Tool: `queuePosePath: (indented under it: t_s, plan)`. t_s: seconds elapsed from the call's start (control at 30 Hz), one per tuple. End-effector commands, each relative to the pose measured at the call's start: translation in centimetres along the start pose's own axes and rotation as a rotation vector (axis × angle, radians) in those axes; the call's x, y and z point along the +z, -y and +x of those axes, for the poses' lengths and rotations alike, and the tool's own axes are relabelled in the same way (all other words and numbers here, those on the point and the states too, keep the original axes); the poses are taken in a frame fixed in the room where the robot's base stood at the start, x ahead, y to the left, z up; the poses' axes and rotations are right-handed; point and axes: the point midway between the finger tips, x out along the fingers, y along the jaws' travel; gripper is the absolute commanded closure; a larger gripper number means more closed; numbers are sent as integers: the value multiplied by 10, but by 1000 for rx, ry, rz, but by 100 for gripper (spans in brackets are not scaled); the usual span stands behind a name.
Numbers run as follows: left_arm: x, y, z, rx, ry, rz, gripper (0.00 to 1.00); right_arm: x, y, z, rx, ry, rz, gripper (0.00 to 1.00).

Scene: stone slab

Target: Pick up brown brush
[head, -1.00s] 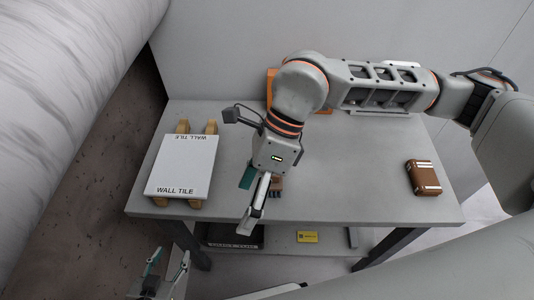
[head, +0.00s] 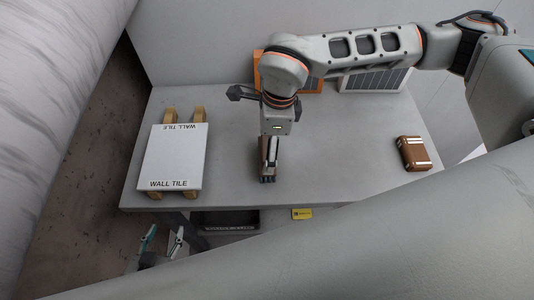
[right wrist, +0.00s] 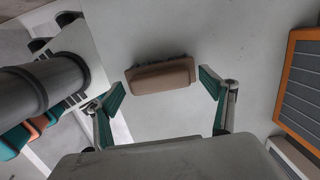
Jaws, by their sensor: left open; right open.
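The brown brush (right wrist: 161,77) lies on the grey table, with dark bristles along its far side in the right wrist view. In the head view the brush (head: 263,146) is mostly hidden behind my right gripper (head: 269,165). In the right wrist view my right gripper (right wrist: 160,84) is open, with a teal-padded finger on each side of the brush and a gap at both ends. I cannot tell how high the fingertips are above the table. My left gripper (head: 162,243) is open and empty, low at the table's front left, off the table.
A white wall tile (head: 174,157) rests on wooden blocks (head: 196,113) at the left. A brown strapped block (head: 413,154) lies at the right. Orange-framed (head: 307,87) and white-framed (head: 375,80) panels stand at the back. A dark tray (head: 225,219) and yellow item (head: 302,214) are below.

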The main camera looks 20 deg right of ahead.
Motion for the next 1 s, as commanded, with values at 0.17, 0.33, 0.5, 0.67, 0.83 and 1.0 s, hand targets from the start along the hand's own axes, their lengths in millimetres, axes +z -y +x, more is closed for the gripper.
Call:
queuePosePath:
  t_s: [0.17,0.33,0.5,0.67,0.83,1.0]
  plan:
    - [-1,0,0,0,-1,0,53,0,0,8,0,1,-1,18]
    - [-1,0,0,0,-1,0,53,0,0,8,0,1,-1,21]
    - [-3,1,0,-1,-4,0,53,0,0,8,0,1,-1,61]
    - [-5,1,0,-1,-7,0,53,0,0,8,0,1,-1,61]
    - [-5,1,0,-1,-7,0,53,0,0,7,0,1,-1,61]
    - [-4,1,0,-1,-7,0,53,2,1,-2,-2,2,0,61]
